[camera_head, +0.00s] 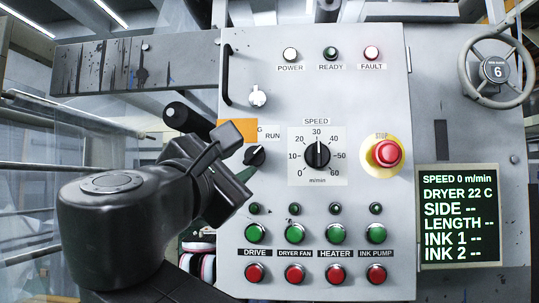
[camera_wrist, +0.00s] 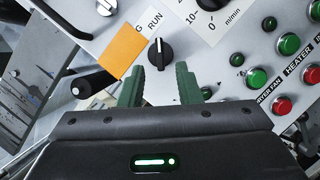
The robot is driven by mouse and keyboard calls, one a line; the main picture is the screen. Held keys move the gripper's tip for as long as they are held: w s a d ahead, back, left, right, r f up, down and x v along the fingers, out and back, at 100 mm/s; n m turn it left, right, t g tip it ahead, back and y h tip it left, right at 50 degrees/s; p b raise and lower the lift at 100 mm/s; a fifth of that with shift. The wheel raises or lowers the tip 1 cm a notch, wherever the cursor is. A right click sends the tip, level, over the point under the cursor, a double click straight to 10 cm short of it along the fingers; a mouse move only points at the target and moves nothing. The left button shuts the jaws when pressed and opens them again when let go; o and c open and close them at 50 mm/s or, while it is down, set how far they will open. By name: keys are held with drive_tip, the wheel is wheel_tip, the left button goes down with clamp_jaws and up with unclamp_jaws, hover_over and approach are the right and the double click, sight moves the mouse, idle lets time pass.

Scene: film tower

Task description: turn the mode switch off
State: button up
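The mode switch (camera_head: 254,156) is a black rotary knob on the grey control panel, below the labels "G" and "RUN". It shows in the wrist view (camera_wrist: 160,54) with its white pointer mark towards "RUN". An orange rectangle (camera_head: 237,131) hides the label to its left, so I cannot read an off mark. It shows in the wrist view (camera_wrist: 122,50) left of the knob. My gripper (camera_wrist: 161,84) is open, its green fingers apart with nothing between them. The knob lies just ahead of the gap; I see no contact. In the head view my arm hides the fingers.
The speed dial (camera_head: 316,155) is right of the switch, with a red stop button (camera_head: 386,153) beyond. Green and red push buttons (camera_head: 255,233) line the panel below. A black cylindrical handle (camera_head: 188,120) sticks out left of the switch. A white knob (camera_head: 257,96) is above.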

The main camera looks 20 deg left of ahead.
sight(251, 157)
drive_tip(key=shift+p+x, duration=0.4)
drive_tip(key=shift+x, duration=1.95)
clamp_jaws()
